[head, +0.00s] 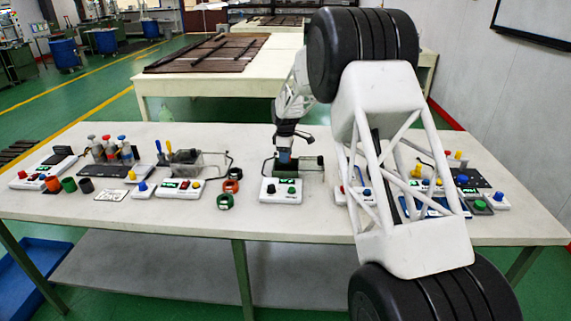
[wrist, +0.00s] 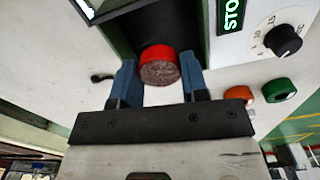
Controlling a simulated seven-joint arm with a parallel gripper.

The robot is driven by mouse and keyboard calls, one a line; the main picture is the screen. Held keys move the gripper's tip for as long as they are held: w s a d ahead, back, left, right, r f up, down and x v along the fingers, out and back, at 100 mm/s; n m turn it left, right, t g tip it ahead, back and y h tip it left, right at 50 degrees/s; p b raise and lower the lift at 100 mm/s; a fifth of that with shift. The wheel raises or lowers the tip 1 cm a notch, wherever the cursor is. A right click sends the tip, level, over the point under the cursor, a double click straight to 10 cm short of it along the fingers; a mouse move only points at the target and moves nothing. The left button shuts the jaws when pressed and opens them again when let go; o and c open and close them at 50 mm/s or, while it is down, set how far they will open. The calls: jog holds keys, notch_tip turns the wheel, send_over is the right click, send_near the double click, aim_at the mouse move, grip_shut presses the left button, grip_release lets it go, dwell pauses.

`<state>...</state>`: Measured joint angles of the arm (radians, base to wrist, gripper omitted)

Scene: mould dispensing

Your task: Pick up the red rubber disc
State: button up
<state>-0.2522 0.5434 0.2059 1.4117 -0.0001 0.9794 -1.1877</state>
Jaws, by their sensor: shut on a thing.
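The red rubber disc (wrist: 157,66) shows in the wrist view, with a smooth red side and a rough, speckled dark face. It sits between the blue fingertips of my gripper (wrist: 158,60), which is shut on it. A dark part of a green-framed device (wrist: 170,28) lies just beyond the disc; I cannot tell whether the disc touches it. In the head view my gripper (head: 285,156) points down at that device, behind a white control box (head: 281,190). The disc cannot be made out there.
The control box has a green display (wrist: 231,14), a black dial (wrist: 287,40), an orange button (wrist: 241,93) and a green button (wrist: 278,91). Rings (head: 231,186) lie to its left. More boxes and coloured cups (head: 69,184) stand farther left. My arm hides part of the right side.

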jog(key=shift+r, duration=2.05)
